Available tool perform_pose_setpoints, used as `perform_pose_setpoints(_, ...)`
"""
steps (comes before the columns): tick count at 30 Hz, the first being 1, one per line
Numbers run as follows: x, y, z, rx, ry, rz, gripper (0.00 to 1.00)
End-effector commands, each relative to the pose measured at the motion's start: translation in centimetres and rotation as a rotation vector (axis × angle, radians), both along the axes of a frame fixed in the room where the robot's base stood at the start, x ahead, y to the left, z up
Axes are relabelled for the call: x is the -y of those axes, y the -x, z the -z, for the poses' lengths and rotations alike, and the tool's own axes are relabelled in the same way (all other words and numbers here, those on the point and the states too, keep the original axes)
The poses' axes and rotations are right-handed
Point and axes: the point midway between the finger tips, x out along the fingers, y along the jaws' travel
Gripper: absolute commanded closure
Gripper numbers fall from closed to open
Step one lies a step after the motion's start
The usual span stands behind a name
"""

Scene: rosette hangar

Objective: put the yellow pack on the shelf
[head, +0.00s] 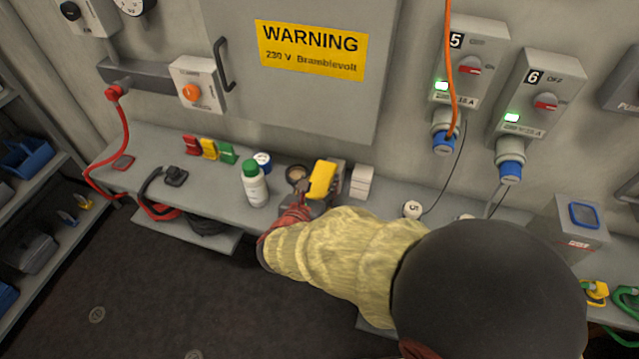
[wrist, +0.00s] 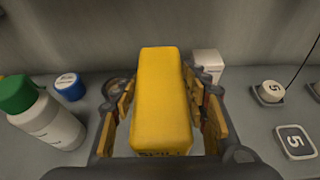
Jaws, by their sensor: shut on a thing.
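The yellow pack (wrist: 160,95) is a tall yellow block with dark lettering at its near end. It is held between the two fingers of my gripper (wrist: 165,120), which are shut on its sides. In the head view the yellow pack (head: 321,180) shows above the grey bench, with my gripper (head: 315,192) around it and my arm reaching in from the lower right. The grey bench (head: 225,197) runs along the wall below. A grey rack with shelves (head: 30,175) stands at the left edge; I cannot tell whether it is the task's shelf.
A white bottle with a green cap (head: 254,186) stands just left of my gripper. A blue-lidded tub (head: 262,160) is behind it, and a white box (head: 361,182) is close on the right. Red, yellow and green items (head: 209,149) stand further left. A red cable (head: 124,140) hangs at the left.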

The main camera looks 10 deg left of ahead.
Motion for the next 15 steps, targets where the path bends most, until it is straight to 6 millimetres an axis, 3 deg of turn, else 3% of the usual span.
perform_pose_setpoints(4, 0.0, -0.01, 0.4, 0.001, 0.0, 0.0, 1.0)
perform_pose_setpoints(5, 0.02, 0.01, 0.41, 0.0, 0.0, 0.0, 0.54)
perform_pose_setpoints(15, 0.02, 0.02, 0.33, 0.0, 0.0, 0.0, 0.37)
